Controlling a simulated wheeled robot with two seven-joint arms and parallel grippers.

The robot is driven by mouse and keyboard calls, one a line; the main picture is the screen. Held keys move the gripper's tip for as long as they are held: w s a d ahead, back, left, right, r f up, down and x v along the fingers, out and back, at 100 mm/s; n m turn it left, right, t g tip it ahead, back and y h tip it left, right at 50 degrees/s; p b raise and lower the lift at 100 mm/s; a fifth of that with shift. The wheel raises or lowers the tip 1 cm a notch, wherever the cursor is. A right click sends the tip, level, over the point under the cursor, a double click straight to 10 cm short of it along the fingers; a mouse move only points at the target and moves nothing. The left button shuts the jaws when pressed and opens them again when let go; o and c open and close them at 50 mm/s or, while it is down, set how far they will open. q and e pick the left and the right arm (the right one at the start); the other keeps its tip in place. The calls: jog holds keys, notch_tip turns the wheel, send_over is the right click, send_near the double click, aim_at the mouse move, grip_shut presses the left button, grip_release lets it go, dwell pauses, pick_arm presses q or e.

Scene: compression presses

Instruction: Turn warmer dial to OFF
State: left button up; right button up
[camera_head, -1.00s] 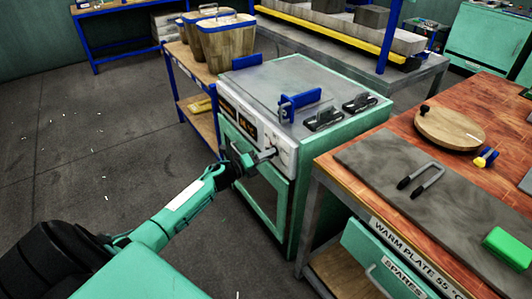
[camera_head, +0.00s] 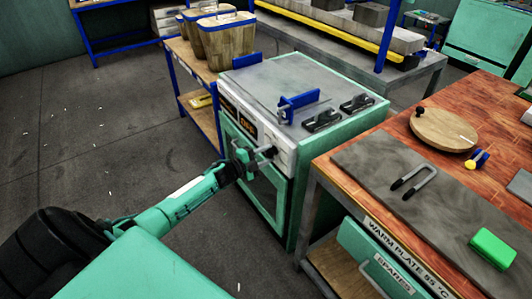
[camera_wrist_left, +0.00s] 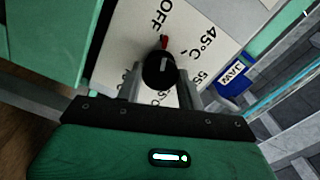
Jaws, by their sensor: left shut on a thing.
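The warmer dial is a black round knob with a red pointer (camera_wrist_left: 158,70) on a pale panel marked OFF, 45°C and 55 in the left wrist view. Its red pointer is directed at the OFF lettering, nearly in line with it. My left gripper (camera_wrist_left: 158,88) is shut on the dial, with one finger on each side of it. In the head view the left gripper (camera_head: 262,155) is at the front panel of the green warmer cabinet (camera_head: 335,150), and it hides most of the dial there. My right gripper is not in view.
A blue JAW label (camera_wrist_left: 235,78) is beside the dial panel. A wooden bench (camera_head: 470,110) with a grey warm plate (camera_head: 450,195), a U-shaped tool (camera_head: 418,182) and a green block (camera_head: 492,248) stands at right. Open floor (camera_head: 90,150) lies at left.

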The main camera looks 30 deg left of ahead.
pick_arm(q)
jog(key=shift+a+n+p, duration=0.1)
jog(key=shift+n+p, duration=0.2)
jog(key=shift+n, duration=0.7)
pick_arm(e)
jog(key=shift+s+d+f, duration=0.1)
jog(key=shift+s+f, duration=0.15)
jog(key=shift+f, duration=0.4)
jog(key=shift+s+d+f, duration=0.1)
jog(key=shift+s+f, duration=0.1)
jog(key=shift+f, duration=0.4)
pick_arm(q)
jog(key=o, duration=1)
jog(key=shift+s, duration=0.1)
jog(key=v, duration=1.3)
jog(key=shift+s+a, duration=0.15)
jog(key=shift+s, duration=0.15)
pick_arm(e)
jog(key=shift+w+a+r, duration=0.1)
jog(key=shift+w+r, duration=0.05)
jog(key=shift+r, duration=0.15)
pick_arm(q)
jog(key=shift+f, duration=0.1)
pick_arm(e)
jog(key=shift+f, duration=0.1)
